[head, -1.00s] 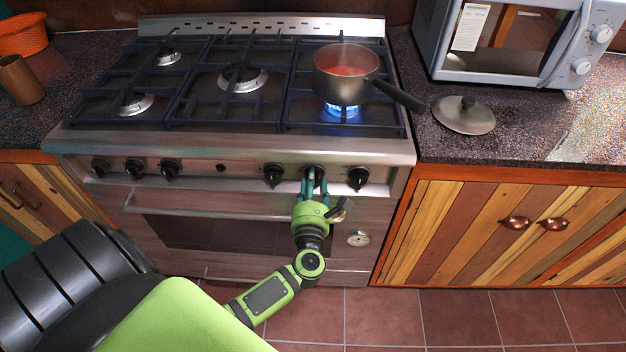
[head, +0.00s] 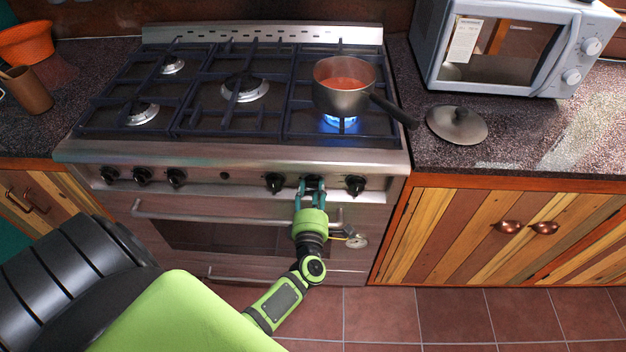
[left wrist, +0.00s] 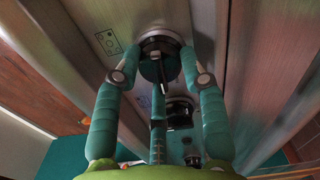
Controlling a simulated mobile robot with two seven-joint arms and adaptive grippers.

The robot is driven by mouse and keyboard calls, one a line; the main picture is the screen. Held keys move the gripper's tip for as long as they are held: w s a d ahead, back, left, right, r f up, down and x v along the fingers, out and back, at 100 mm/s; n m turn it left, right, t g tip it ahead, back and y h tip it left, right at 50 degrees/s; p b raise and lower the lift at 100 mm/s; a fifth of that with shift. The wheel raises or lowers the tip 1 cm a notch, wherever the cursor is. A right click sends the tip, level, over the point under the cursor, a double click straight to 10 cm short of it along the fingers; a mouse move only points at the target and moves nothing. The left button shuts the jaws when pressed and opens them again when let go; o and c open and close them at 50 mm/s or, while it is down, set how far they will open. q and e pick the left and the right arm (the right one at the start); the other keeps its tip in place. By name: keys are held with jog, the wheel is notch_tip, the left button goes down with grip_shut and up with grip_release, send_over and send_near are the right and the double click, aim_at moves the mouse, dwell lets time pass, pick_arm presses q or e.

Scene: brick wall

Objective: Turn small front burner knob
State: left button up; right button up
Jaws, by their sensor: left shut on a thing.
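The stove's front panel carries a row of black knobs. My left gripper (head: 312,191) is at the middle knob (head: 315,182) of the right-hand group, with its fingers closed around it. In the left wrist view my gripper's teal fingers (left wrist: 160,75) lie on both sides of this round black knob (left wrist: 160,60), with a third finger below. One knob (head: 275,183) is to its left and another (head: 355,185) to its right. A blue flame (head: 340,123) burns under a pot (head: 345,98) on the front right burner. My right gripper is not in view.
A pot lid (head: 457,125) lies on the right counter before a microwave (head: 500,50). The oven handle (head: 230,213) runs below the knobs, near my gripper. An orange bowl (head: 27,42) and a brown cup (head: 27,90) stand at the left.

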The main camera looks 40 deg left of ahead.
pick_arm(q)
jog(key=shift+a+m+p, duration=0.1)
jog(key=shift+m+p, duration=2.45)
jog(key=shift+m, duration=6.15)
jog(key=shift+r, duration=0.1)
jog(key=shift+r, duration=0.1)
jog(key=o, duration=0.9)
